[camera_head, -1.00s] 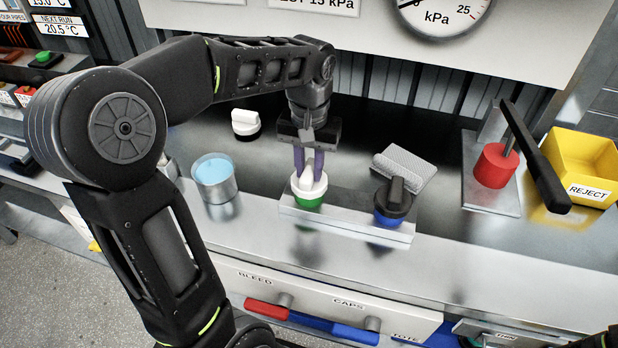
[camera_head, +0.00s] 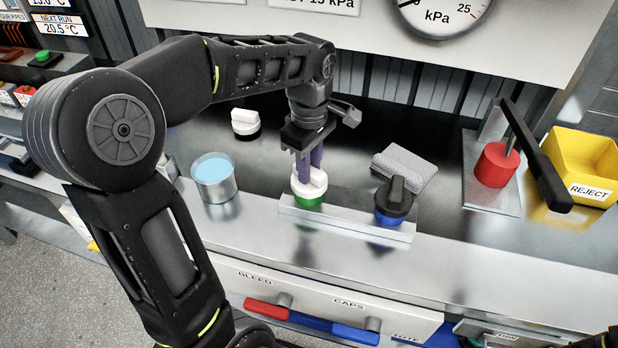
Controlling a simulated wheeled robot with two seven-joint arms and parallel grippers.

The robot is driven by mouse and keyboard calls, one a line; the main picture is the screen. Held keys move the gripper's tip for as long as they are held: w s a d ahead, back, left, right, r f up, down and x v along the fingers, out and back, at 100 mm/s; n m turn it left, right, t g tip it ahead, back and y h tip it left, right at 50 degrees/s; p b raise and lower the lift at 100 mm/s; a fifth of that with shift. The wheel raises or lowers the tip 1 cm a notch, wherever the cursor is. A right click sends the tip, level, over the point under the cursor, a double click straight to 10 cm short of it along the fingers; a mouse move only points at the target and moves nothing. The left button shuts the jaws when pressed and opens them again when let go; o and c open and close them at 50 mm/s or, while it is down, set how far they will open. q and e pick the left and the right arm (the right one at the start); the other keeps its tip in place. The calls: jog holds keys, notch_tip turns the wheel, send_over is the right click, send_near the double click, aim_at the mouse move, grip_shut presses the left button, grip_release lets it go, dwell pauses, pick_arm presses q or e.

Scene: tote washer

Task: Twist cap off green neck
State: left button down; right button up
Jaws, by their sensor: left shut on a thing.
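The white cap (camera_head: 311,187) with a raised grip bar sits on the green neck (camera_head: 308,203) at the left of a metal block (camera_head: 345,225). My left gripper (camera_head: 309,172) reaches down from above and its purple fingers are shut on the white cap's bar. The fingers hide part of the bar. A black cap (camera_head: 395,198) sits on a blue neck (camera_head: 390,219) at the right of the same block. My right gripper is not in view.
A loose white cap (camera_head: 245,122) lies behind left. A metal cup (camera_head: 214,180) of blue liquid stands left of the block. A grey cloth (camera_head: 404,166) lies behind it. A red cylinder with a black lever (camera_head: 545,170) and a yellow reject bin (camera_head: 583,165) stand right.

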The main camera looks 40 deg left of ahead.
pick_arm(q)
jog(key=n, duration=0.4)
jog(key=shift+n, duration=0.3)
jog(key=shift+r+p, duration=2)
jog(key=shift+r, duration=0.65)
jog(key=shift+f, duration=0.1)
